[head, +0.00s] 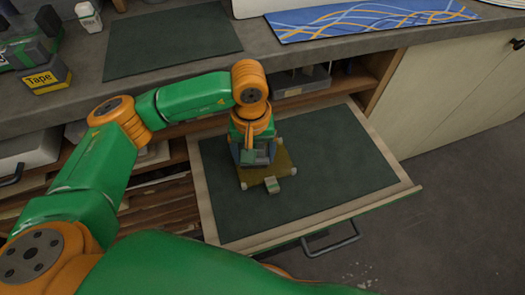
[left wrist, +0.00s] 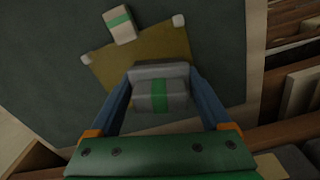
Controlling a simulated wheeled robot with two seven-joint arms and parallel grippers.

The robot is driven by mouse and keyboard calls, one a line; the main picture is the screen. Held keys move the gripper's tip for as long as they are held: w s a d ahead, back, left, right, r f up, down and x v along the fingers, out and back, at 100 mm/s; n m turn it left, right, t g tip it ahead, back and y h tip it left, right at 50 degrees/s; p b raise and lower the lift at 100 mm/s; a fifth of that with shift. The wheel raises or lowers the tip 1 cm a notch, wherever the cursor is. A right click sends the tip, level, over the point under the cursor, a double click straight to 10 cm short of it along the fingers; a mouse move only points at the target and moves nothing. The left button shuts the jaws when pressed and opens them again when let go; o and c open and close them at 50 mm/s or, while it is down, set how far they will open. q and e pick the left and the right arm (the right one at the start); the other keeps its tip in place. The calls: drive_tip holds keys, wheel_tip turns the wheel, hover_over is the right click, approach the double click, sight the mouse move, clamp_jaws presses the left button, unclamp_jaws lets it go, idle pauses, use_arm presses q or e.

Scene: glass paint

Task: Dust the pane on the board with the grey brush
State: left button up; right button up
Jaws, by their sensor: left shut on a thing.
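The amber-brown pane (head: 284,163) lies on the dark green board (head: 338,160) in a pulled-out drawer. Small pale pieces sit at its corners. In the left wrist view the pane (left wrist: 144,45) shows partly behind a grey brush (left wrist: 177,96) with a green band. My left gripper (head: 255,156) is shut on this brush, low over the pane's far-left part in the head view. I cannot tell whether the brush touches the pane. My right gripper is not in view.
A small pale block with a green band (head: 272,184) overlaps the pane's near edge. The drawer's wooden rim (head: 318,226) surrounds the board. Behind is a grey counter with a dark mat (head: 170,41), a blue patterned panel (head: 370,17) and a yellow Tape box (head: 47,79).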

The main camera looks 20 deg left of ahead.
use_arm(q)
drive_tip(key=shift+s+a+f, duration=0.1)
drive_tip(key=shift+f, duration=0.05)
drive_tip(key=r+p, duration=0.3)
drive_tip(key=r, duration=0.3)
drive_tip(key=shift+w+r, duration=0.1)
drive_tip(key=shift+w, duration=0.1)
drive_tip(key=shift+r+p, duration=0.85)
drive_tip(key=shift+r, duration=0.7)
